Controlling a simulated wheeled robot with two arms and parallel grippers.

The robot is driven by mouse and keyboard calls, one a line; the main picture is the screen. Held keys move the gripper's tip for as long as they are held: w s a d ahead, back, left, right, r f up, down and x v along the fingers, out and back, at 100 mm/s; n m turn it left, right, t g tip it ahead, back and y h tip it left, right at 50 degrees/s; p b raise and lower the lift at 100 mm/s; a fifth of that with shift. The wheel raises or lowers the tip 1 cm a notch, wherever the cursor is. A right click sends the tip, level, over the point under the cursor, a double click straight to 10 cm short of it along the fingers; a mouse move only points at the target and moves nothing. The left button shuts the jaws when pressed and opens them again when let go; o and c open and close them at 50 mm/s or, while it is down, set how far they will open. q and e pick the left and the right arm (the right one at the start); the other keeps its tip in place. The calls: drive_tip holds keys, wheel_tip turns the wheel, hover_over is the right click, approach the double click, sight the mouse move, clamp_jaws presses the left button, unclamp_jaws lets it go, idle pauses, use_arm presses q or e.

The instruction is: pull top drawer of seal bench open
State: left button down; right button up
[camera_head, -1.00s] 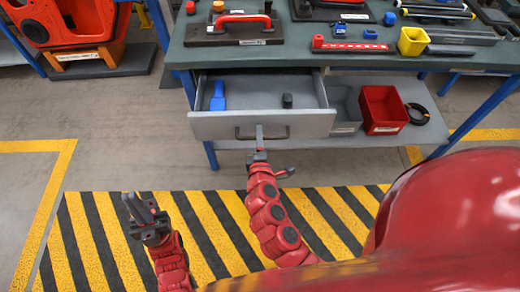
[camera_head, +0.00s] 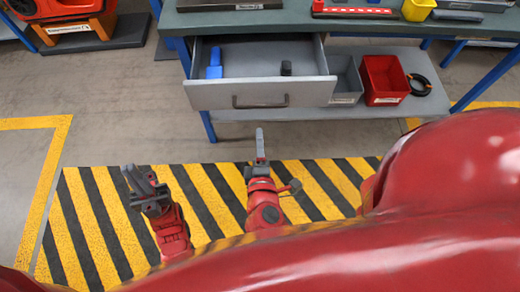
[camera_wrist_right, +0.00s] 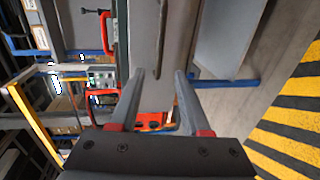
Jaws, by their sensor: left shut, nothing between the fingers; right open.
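The top drawer (camera_head: 210,97) of the seal bench (camera_head: 330,24) stands pulled out, its inside showing. Its dark bar handle (camera_head: 260,101) is on the front face. A blue object (camera_head: 214,66) and a small dark object (camera_head: 286,68) lie inside. My right gripper (camera_head: 260,140) is open and empty, below the handle in the picture and apart from it. In the right wrist view its two fingers (camera_wrist_right: 158,88) are spread, with the drawer front and handle (camera_wrist_right: 161,40) ahead. My left gripper (camera_head: 140,182) is shut and empty over the striped floor, away from the bench.
A grey bin (camera_head: 345,80) and a red bin (camera_head: 384,78) stand on the lower shelf, beside a black ring (camera_head: 419,84). Yellow-black striped floor (camera_head: 210,190) lies before the bench.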

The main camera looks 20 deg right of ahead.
drive_tip(key=shift+p+v, duration=0.4)
drive_tip(key=shift+v, duration=1.05)
